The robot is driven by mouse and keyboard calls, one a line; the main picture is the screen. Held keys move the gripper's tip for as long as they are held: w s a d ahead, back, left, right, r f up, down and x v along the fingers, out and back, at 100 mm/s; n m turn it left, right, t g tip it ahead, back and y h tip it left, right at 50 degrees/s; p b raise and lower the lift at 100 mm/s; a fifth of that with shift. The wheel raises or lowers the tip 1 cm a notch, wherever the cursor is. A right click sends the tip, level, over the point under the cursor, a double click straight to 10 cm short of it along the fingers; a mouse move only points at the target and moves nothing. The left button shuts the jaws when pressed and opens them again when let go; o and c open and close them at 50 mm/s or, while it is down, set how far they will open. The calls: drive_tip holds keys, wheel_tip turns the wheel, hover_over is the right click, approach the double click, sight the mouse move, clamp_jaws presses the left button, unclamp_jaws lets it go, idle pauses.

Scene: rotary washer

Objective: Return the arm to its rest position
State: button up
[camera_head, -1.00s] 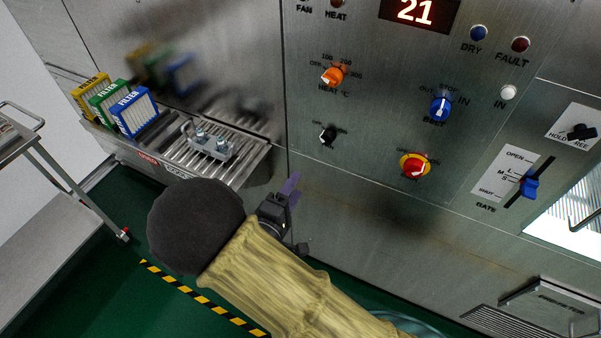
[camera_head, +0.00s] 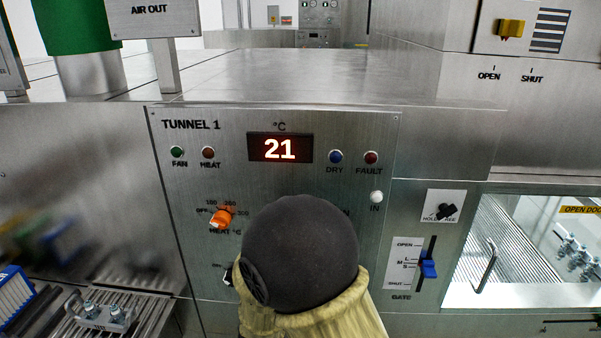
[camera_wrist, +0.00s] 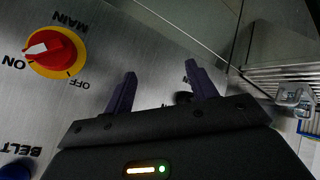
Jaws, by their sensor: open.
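My gripper (camera_wrist: 158,92) shows in the wrist view with its two dark purple fingers apart and nothing between them. It is close to the steel control panel (camera_head: 180,250). The red and yellow MAIN switch (camera_wrist: 53,53) is left of the fingers in the wrist view, apart from them. In the head view my arm's dark rounded joint and yellow sleeve cover the lower middle of the panel, and my gripper is hidden behind them. The display (camera_head: 280,148) reads 21.
The orange heat knob (camera_head: 221,219) is just left of my arm. The blue gate slider (camera_head: 428,267) and the black hold lever (camera_head: 446,211) are to the right. A roller shelf with a metal fixture (camera_head: 105,315) is at lower left. A window with a handle (camera_head: 487,266) is at right.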

drive_tip(key=s+d+r+m+g, duration=0.2)
drive_tip(key=s+d, duration=0.4)
drive_tip(key=d, duration=0.5)
drive_tip(key=s+d+r+m+g, duration=0.3)
drive_tip(key=s+d+m+g, duration=0.2)
drive_tip(key=d, duration=0.7)
drive_tip(key=shift+s+m+h, duration=0.4)
drive_tip(key=shift+s+m, duration=0.3)
drive_tip(key=shift+s, duration=0.45)
drive_tip(key=shift+r, duration=0.1)
